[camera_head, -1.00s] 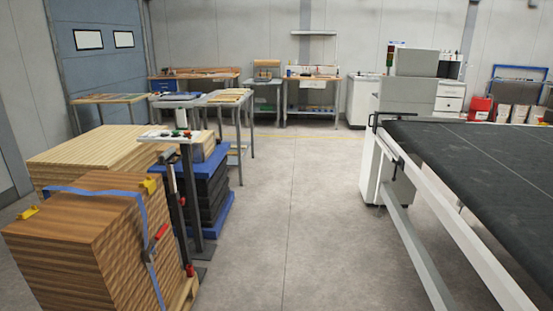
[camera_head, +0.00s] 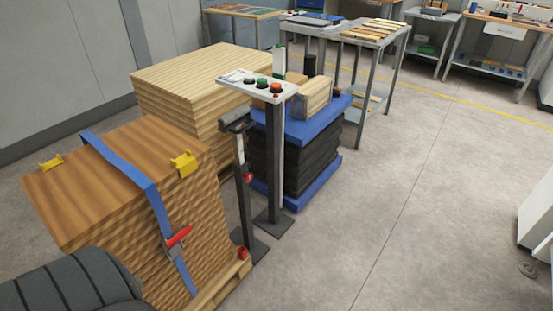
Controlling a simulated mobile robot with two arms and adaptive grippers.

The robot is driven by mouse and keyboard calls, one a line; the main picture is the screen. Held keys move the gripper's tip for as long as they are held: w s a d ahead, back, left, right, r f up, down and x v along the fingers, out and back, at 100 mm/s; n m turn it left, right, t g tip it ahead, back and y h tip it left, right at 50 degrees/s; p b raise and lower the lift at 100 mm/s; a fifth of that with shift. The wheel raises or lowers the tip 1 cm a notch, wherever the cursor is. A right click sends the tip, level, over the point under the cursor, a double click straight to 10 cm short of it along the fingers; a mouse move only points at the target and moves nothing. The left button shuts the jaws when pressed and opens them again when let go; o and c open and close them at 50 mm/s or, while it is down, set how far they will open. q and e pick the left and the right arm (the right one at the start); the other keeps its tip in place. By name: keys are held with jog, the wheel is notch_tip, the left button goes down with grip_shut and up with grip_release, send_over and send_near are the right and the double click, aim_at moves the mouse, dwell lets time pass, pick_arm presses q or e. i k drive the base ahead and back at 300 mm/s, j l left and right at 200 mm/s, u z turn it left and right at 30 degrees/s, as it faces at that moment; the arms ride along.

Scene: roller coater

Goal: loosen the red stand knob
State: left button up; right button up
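A small red knob (camera_head: 248,177) sits partway up the dark post of a slim stand (camera_head: 240,195) in the head view, left of the middle. The stand has a grey head (camera_head: 235,121) and stands between the strapped brown stack and a button-panel post. A second small red part (camera_head: 242,252) shows low by the stand's foot. Neither of my grippers is in view. A dark ribbed shape at the lower left corner looks like part of my own body.
A brown board stack (camera_head: 120,170) with a blue strap (camera_head: 150,190) and red-handled buckle (camera_head: 178,238) stands left of the stand. The button panel (camera_head: 257,86) is right behind it. A blue-topped black stack (camera_head: 310,150) lies beyond. Open floor (camera_head: 400,220) lies to the right.

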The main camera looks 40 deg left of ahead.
aim_at(248, 177)
jog(key=i+l+u, duration=0.1)
jog(key=i+u, duration=0.3)
jog(key=i+l+u, duration=0.2)
jog(key=i+u, duration=0.15)
jog(key=i+l+u, duration=0.75)
jog(key=i+l, duration=0.05)
jog(key=i, duration=0.05)
